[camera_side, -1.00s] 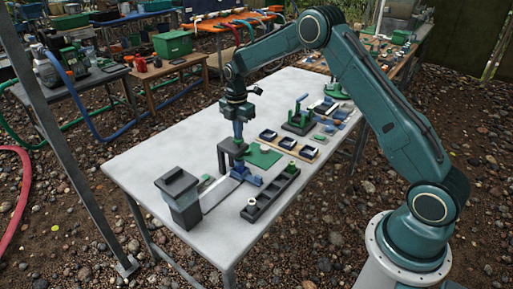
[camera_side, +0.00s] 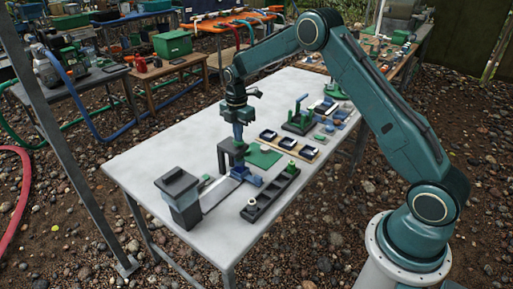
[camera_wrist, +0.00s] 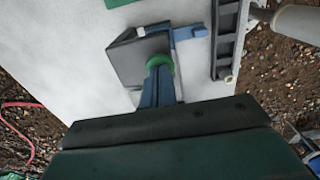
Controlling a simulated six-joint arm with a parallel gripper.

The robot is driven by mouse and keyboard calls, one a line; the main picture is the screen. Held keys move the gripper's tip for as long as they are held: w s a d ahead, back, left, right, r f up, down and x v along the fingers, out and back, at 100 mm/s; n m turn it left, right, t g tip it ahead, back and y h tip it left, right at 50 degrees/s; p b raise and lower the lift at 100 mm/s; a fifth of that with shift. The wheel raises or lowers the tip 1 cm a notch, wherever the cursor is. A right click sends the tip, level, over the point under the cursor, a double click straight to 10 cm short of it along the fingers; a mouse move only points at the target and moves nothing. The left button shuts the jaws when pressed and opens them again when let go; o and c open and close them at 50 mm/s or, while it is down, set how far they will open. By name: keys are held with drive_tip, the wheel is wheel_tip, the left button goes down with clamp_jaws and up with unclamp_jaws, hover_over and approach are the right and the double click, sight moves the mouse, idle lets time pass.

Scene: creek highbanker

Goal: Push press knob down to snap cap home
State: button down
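The dark grey press (camera_side: 227,149) stands on the white table, left of a green mat, in the side view. Its dark top plate (camera_wrist: 133,62) shows in the wrist view. The green round press knob (camera_wrist: 160,62) is at the tips of my blue fingers in the wrist view. My gripper (camera_side: 238,138) points straight down over the press, its fingers close together and seemingly touching the knob from above. The knob is mostly hidden by the fingers in the side view. The cap under the press cannot be made out.
A dark slotted tray (camera_side: 271,196) lies front right of the press. A grey box (camera_side: 178,190) stands at the front left. A green mat (camera_side: 263,157) and a wooden rack (camera_side: 288,146) with dark cups lie to the right. The table's left side is clear.

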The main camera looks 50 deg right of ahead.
drive_tip(key=shift+f, duration=0.15)
drive_tip(key=shift+r, duration=1.6)
